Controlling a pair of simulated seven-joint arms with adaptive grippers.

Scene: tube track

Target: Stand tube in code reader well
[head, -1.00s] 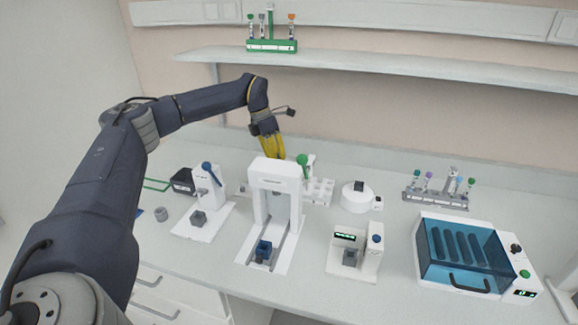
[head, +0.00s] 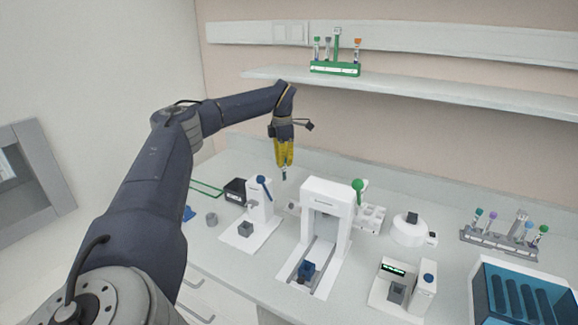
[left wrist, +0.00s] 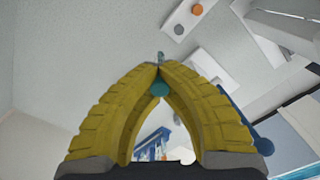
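My left gripper (head: 284,163) has yellow fingers and is shut on a tube with a teal cap. The tube (head: 284,176) hangs below the fingertips in the head view, clear of the bench. In the left wrist view the teal cap (left wrist: 160,89) sits between the fingertips and a bit of tube (left wrist: 161,58) sticks out beyond. A white device (head: 392,285) with a green display and a grey block (head: 397,293) stands front right. Another white device (head: 255,213) with a blue lever and grey block stands left. I cannot tell for certain which is the code reader. My right gripper is not in view.
A white gantry (head: 326,190) with a blue block (head: 306,271) stands mid-bench. Behind it are a white rack (head: 371,216) and a round white device (head: 411,230). A grey tube rack (head: 498,240) and blue-lidded box (head: 520,300) are right. A green rack (head: 335,68) is on the shelf.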

